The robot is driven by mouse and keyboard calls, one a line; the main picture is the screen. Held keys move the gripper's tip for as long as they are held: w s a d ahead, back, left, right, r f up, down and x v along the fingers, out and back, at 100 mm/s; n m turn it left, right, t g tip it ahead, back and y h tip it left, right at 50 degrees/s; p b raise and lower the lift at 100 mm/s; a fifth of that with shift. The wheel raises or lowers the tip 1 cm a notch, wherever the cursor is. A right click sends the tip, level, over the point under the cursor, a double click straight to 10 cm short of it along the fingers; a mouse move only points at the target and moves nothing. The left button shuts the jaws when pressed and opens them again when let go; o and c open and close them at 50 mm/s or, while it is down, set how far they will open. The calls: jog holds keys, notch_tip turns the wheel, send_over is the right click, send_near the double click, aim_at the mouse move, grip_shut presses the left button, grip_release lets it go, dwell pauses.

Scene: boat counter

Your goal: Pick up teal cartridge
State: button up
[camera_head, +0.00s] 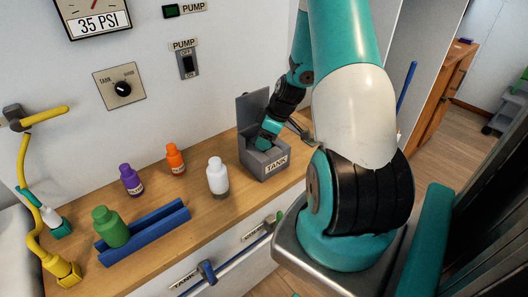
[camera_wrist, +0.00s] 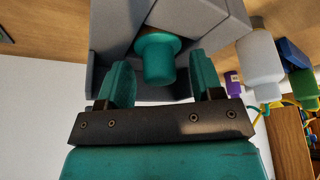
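The teal cartridge (camera_wrist: 157,60) shows in the wrist view, standing out of the grey box labelled TANK (camera_head: 264,160), which has its lid up. My gripper (camera_wrist: 162,82) is open, with one teal finger on each side of the cartridge. Small gaps show between the fingers and the cartridge, so it is not clamped. In the head view my gripper (camera_head: 271,126) reaches down into the open box. My fingers and the cartridge are both teal there and hard to tell apart. The lower part of the cartridge is hidden.
A white bottle (camera_head: 217,176) stands left of the box. Orange (camera_head: 175,160) and purple (camera_head: 131,181) bottles stand further left. A green bottle (camera_head: 111,228) is at a blue rack (camera_head: 155,229). A yellow hose (camera_head: 32,205) hangs at far left. A blue-handled tap (camera_head: 207,271) is on the counter's front.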

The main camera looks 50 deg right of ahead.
grip_shut()
jog(key=shift+r, duration=0.1)
